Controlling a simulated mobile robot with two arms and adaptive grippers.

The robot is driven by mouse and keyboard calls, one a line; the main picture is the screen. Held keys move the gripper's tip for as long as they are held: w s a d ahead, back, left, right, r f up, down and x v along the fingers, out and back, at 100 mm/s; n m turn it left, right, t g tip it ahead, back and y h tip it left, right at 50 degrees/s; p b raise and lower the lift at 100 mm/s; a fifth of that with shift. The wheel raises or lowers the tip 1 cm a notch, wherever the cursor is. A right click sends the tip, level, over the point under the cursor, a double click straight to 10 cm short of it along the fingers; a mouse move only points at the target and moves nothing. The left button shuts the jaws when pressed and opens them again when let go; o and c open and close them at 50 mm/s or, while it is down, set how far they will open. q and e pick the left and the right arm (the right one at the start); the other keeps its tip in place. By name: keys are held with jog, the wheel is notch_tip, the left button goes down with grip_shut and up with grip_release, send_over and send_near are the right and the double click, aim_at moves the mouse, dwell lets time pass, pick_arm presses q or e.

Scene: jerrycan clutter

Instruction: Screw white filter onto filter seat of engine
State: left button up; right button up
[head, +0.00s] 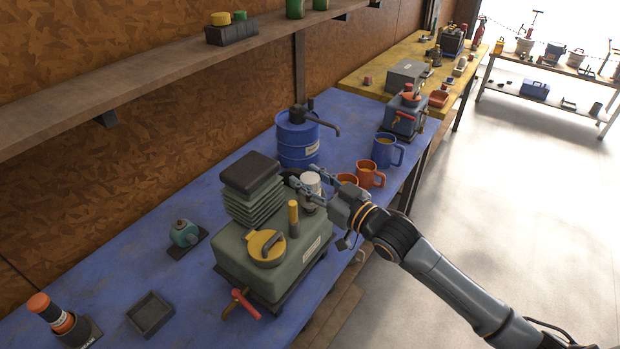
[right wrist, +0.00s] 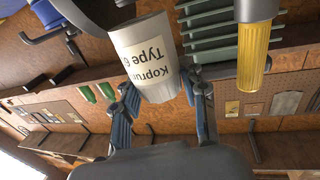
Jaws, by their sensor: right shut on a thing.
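The white filter (head: 312,184) is a short cylinder with a printed label. My right gripper (head: 308,181) is shut on it. In the right wrist view, the filter (right wrist: 152,58) lies between the two fingers of my right gripper (right wrist: 162,92). The engine (head: 262,252) is a grey-green block with dark bellows, a yellow cap and a yellow post. The filter is by the engine's far right corner, beyond the yellow post (head: 293,219). The filter seat cannot be made out clearly, so contact with it cannot be told. My left gripper is not in view.
A blue drum with a pump (head: 297,148) stands behind the filter. Orange mugs (head: 370,175) and a blue mug (head: 388,151) stand close to my right gripper. A small tray (head: 150,313) and an orange-capped bottle (head: 50,312) are at the lower left. The blue bench (head: 118,268) has free room.

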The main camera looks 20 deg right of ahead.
dwell(0.7)
jog(key=shift+f+b, duration=0.35)
jog(key=shift+f, duration=0.6)
jog(key=o, duration=1.3)
jog(key=v, duration=1.2)
